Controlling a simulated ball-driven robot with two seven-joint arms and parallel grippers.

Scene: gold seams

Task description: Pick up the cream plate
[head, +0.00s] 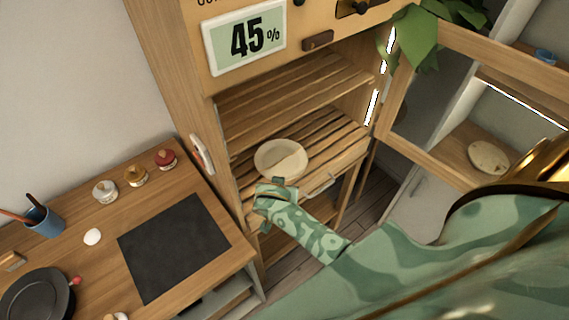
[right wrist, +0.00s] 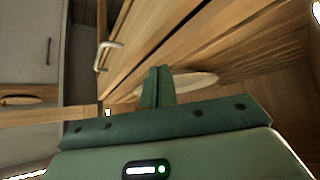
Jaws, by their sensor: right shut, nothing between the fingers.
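The cream plate (head: 281,157) lies on a slatted wooden shelf inside the open cabinet, near the shelf's front edge. My right gripper (head: 278,182) is just in front of the plate's near edge in the head view, at the end of my green patterned arm. In the right wrist view the two green fingers (right wrist: 157,86) are together with nothing between them. The plate (right wrist: 197,80) shows there as a thin pale oval partly hidden behind the fingers. Whether the fingertips touch its rim I cannot tell. My left gripper is not in view.
The cabinet's glass-paned door (head: 440,100) stands open at the right, with a pale round shape (head: 488,157) visible in its pane. A counter (head: 105,220) at the left holds a dark mat (head: 174,247), small jars, a blue cup (head: 43,221) and a black pan (head: 38,298).

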